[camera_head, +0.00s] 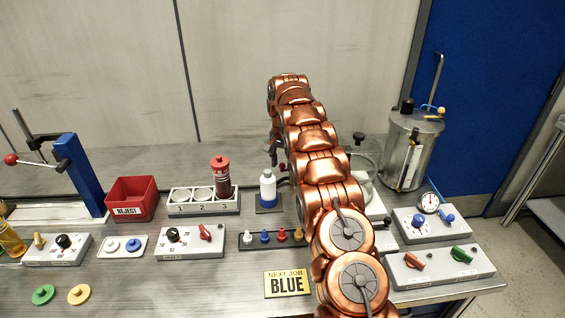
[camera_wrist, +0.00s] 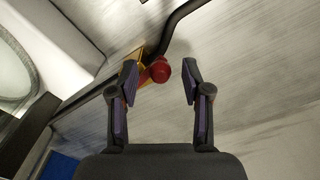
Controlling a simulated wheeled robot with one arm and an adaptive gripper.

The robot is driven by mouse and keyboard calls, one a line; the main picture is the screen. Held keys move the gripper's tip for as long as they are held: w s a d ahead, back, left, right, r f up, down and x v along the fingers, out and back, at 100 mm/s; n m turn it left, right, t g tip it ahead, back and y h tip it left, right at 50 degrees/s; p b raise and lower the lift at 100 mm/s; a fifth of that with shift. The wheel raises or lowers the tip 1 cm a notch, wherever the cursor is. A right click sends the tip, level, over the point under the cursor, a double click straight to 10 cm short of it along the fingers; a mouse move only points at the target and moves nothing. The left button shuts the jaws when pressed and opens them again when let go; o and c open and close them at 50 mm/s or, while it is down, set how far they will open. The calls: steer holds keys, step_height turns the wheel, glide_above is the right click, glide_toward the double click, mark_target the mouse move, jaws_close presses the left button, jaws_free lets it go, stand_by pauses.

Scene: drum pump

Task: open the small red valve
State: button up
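In the head view a small bit of the red valve (camera_head: 282,167) shows just left of my copper arm, and my gripper (camera_head: 272,152) is partly hidden behind the arm there.
A white bottle with a blue band (camera_head: 268,188) stands just left of my arm. A metal drum (camera_head: 408,150) stands at the right. A rack (camera_head: 205,205) holds a red-capped bottle (camera_head: 221,177). A red bin (camera_head: 131,198) and several control boxes stand across the bench.

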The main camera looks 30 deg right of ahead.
jaws_close()
steer(key=shift+w+m, duration=0.35)
steer(key=shift+m, duration=0.25)
steer(key=shift+w+d+m, duration=0.2)
steer(key=shift+w+m, duration=0.05)
steer(key=shift+m, duration=0.65)
steer(key=shift+o, duration=0.3)
jaws_free()
